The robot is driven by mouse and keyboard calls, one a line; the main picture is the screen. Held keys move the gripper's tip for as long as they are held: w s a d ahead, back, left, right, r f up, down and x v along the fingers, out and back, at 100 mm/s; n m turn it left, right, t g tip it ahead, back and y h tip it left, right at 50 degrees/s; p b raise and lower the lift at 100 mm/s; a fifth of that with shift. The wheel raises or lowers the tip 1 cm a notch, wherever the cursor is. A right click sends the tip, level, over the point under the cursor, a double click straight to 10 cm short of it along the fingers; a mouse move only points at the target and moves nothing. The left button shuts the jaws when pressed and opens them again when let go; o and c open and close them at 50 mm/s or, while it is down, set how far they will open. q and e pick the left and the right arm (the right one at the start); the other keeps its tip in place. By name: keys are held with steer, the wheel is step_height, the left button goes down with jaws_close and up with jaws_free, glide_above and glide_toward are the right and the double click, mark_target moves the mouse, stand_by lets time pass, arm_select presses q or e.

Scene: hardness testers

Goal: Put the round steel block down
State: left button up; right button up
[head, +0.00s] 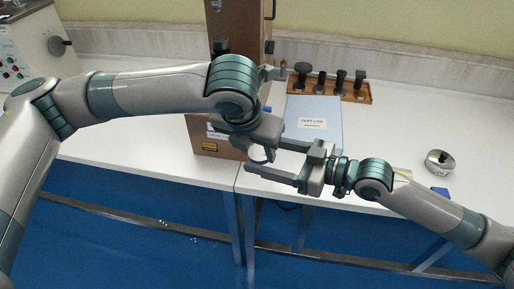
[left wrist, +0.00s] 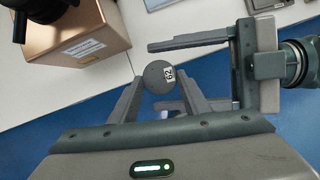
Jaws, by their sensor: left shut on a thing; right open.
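The round steel block (left wrist: 158,77) is a grey disc with a white printed label, seen in the left wrist view. My left gripper (left wrist: 159,80) is shut on it, holding it at the fingertips. In the head view my left gripper (head: 258,153) is above the table's front edge, and the block cannot be made out clearly there. My right gripper (head: 263,155) is open, its fingers pointing left toward the left gripper. In the left wrist view, the right gripper's fingers (left wrist: 152,76) lie on either side of the block; whether they touch it cannot be told.
A brown tester (head: 238,30) stands behind my left gripper. A grey-blue labelled box (head: 329,110) lies behind the grippers. A wooden rack (head: 355,95) holds several dark pieces. A round metal piece (head: 436,166) sits at right. White table (head: 390,120) is clear between them.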

steer(key=v, duration=1)
steer(key=shift+d, duration=0.2)
steer(key=shift+f, duration=0.1)
steer(key=s+d+f+m+h, duration=0.25)
steer(key=d+f, duration=0.25)
steer(key=f, duration=0.3)
steer(key=s+d+f+m+g+h, duration=0.1)
steer(key=s+d+f+m+h, duration=0.15)
steer(key=d+f, duration=0.4)
steer(key=s+d+f+m+h, duration=0.1)
steer(key=s+d+f+m, duration=0.15)
steer(key=f, duration=0.75)
steer(key=w+d+f+t+h, duration=0.1)
steer(key=w+f+h, duration=0.1)
steer(key=f, duration=0.7)
steer(key=w+f+t+h, duration=0.1)
steer(key=w+f+t, duration=0.15)
steer(key=f, duration=0.65)
steer(key=s+a+f+m+g+h, duration=0.1)
steer(key=s+a+f, duration=0.4)
steer(key=s+f, duration=0.3)
steer(key=s+a+f+m+g+h, duration=0.1)
steer(key=s+a+f+h, duration=0.1)
steer(key=s+a+f, duration=0.4)
steer(key=s+f, duration=0.3)
steer(key=f, duration=0.4)
steer(key=shift+s+f+m+g, duration=0.25)
steer(key=shift+f+m+g, duration=0.1)
steer(key=shift+f, duration=0.05)
